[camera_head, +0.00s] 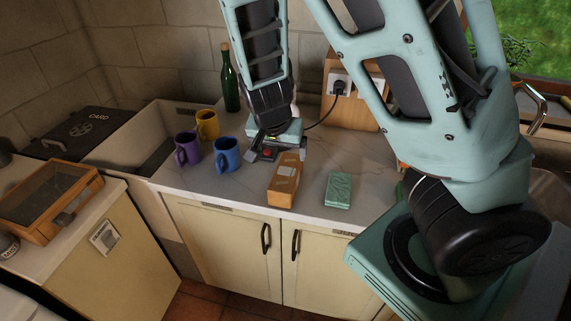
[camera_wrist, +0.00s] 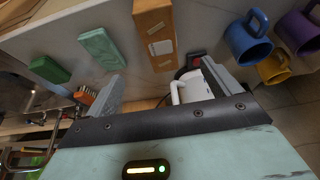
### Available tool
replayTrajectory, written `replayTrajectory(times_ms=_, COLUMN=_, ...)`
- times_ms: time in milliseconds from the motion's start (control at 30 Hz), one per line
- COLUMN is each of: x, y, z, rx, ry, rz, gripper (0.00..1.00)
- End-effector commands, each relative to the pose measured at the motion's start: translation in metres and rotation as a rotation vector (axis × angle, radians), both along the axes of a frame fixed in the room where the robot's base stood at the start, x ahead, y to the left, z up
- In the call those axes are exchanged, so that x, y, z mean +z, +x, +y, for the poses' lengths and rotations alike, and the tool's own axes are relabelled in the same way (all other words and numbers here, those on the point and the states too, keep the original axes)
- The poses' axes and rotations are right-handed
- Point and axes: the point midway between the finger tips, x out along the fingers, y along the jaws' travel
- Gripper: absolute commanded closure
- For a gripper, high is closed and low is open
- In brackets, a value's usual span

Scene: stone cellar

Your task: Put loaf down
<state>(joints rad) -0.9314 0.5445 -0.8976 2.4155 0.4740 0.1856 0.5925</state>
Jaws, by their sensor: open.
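The brown block (camera_head: 284,180) with pale marks on top, which I take to be the loaf, rests on the pale worktop close to its front edge. It also shows in the wrist view (camera_wrist: 155,35), top centre, just beyond the fingertips. My gripper (camera_head: 272,154) is open, directly behind the block in the head view. In the wrist view my two fingers (camera_wrist: 163,74) are spread wide with no block between them. I cannot tell how high my gripper is above the worktop.
A green block (camera_head: 339,190) lies right of the brown one. Blue (camera_head: 228,155), purple (camera_head: 188,149) and yellow (camera_head: 207,124) mugs stand left, near a green bottle (camera_head: 230,80) and sink.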

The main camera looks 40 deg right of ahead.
Motion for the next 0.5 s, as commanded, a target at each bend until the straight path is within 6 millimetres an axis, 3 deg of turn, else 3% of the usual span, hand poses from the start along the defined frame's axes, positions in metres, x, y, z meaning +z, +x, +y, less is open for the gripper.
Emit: replayTrajectory(times_ms=500, x=-0.065, y=0.017, z=-0.025, rx=-0.016, ry=-0.006, rz=-0.006, gripper=0.11)
